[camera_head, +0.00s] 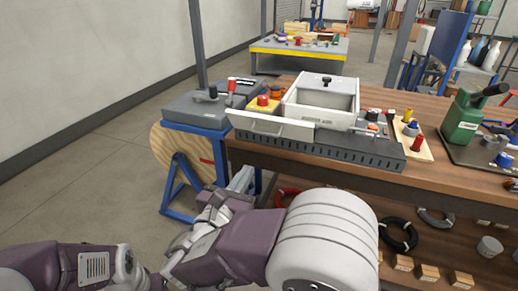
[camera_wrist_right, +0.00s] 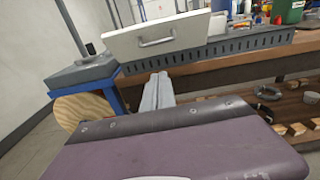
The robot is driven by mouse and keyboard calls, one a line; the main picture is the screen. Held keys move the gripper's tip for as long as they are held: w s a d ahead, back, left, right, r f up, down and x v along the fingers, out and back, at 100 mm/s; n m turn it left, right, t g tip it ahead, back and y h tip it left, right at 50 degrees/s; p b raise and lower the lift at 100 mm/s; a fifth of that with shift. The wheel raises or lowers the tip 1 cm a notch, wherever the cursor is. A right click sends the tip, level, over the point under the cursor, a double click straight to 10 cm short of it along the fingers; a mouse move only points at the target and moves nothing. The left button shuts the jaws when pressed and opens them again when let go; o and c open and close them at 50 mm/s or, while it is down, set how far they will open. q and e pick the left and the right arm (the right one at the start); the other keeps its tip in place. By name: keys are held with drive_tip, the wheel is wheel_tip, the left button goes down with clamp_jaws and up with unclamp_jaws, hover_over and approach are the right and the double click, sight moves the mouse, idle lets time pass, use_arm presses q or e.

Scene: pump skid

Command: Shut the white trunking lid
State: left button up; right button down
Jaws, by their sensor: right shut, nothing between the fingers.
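The white trunking lid (camera_head: 270,126) is a flat white panel with a bar handle on its face. It stands out at the front left of an open white box (camera_head: 318,113) on the bench, and the box's inside shows. In the right wrist view the lid (camera_wrist_right: 180,28) and its handle (camera_wrist_right: 170,40) are above and beyond the fingers. My right gripper (camera_head: 243,177) is shut and empty, below the lid and apart from it. It also shows in the right wrist view (camera_wrist_right: 160,80). My left arm enters at the lower left, but its gripper cannot be made out.
A slotted grey rail (camera_head: 350,148) runs along the wooden bench's front edge under the lid. A yellow box with a red button (camera_head: 262,104) stands behind the lid. A grey case (camera_head: 205,108) on a blue stand is at the left. Open floor (camera_head: 100,190) lies further left.

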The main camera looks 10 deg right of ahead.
drive_tip(key=w+d+r+b, duration=0.2)
drive_tip(key=w+d, duration=0.4)
drive_tip(key=w, duration=0.2)
drive_tip(key=shift+w+r, duration=0.25)
drive_tip(key=shift+w, duration=0.15)
drive_tip(key=shift+a, duration=0.1)
